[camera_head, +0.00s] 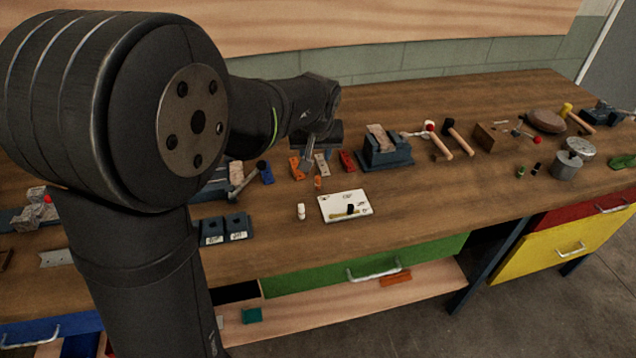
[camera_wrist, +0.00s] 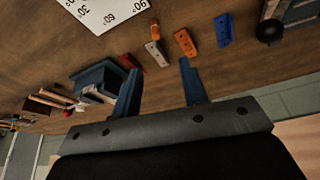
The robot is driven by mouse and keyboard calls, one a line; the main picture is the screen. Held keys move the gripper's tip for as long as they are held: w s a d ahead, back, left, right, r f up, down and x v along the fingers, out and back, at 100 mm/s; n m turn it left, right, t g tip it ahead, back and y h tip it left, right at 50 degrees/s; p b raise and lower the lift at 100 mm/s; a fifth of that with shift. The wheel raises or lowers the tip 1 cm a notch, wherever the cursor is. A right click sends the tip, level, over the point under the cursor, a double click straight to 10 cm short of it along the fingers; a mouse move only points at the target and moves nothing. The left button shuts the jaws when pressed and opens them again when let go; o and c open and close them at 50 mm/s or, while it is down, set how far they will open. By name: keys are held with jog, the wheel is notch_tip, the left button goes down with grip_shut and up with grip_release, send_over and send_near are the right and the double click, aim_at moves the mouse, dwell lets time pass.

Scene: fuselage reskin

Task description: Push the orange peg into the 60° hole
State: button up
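A small orange piece, which looks like the orange peg (camera_head: 318,183), stands on the bench below my gripper (camera_head: 312,160). It also shows in the wrist view (camera_wrist: 154,32), beyond the fingertips. My gripper (camera_wrist: 160,65) is open, with two blue-grey fingers apart and nothing between them. It hangs above the bench near the coloured blocks, apart from the peg. Two dark blocks with holes and white labels (camera_head: 211,232) (camera_head: 237,227) sit at the front left.
An orange block (camera_head: 297,168), a grey block (camera_wrist: 156,53), a red block (camera_head: 347,160) and a blue block (camera_wrist: 222,30) lie nearby. A dark vise-like fixture (camera_head: 386,155) stands right.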

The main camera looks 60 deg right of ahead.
aim_at(318, 178)
jog(key=x, duration=1)
jog(key=shift+s+x, duration=0.2)
jog(key=shift+x, duration=1.15)
jog(key=shift+s+x, duration=0.2)
jog(key=shift+x, duration=1.15)
jog(key=shift+d, duration=0.15)
grip_shut()
